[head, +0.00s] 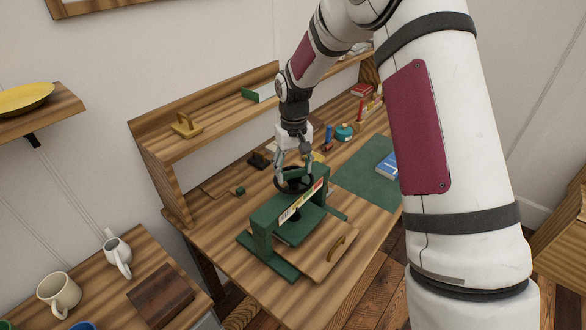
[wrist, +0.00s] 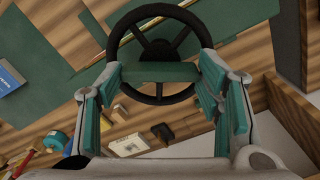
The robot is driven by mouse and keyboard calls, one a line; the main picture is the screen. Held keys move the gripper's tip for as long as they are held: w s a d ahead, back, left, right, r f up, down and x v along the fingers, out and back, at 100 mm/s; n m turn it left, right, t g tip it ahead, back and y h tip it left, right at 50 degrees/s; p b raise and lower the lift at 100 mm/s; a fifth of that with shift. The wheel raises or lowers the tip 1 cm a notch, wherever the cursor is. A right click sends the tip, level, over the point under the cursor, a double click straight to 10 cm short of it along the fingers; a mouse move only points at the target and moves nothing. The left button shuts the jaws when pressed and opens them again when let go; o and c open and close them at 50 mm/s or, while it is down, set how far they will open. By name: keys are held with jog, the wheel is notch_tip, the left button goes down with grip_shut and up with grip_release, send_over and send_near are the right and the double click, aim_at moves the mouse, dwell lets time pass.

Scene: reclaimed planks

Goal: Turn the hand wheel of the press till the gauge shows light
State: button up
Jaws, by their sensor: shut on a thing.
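The green press (head: 262,232) stands on the wooden bench in the head view. Its black spoked hand wheel (head: 281,187) lies flat on top, and the wheel also shows in the wrist view (wrist: 117,31). A green bar (wrist: 158,72) crosses the wheel between my fingertips. My gripper (head: 294,170) points down over the wheel, its teal-padded fingers shut on the hand wheel at this bar. The gauge (head: 300,204) is a coloured strip along the press's front beam, with pale, yellow and red parts. Its pointer is too small to read.
A wooden board with a handle (head: 336,246) lies at the press's front. A green mat (head: 362,172) with a blue book (head: 387,164) is to the right. A shelf (head: 215,121) runs behind. Mugs (head: 58,292) stand on a separate table at the lower left.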

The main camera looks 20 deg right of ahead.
aim_at(294, 170)
jog(key=shift+m, duration=0.5)
jog(key=o, duration=1.2)
jog(key=shift+c, duration=0.2)
notch_tip(294, 170, up, 12)
dwell(0.3)
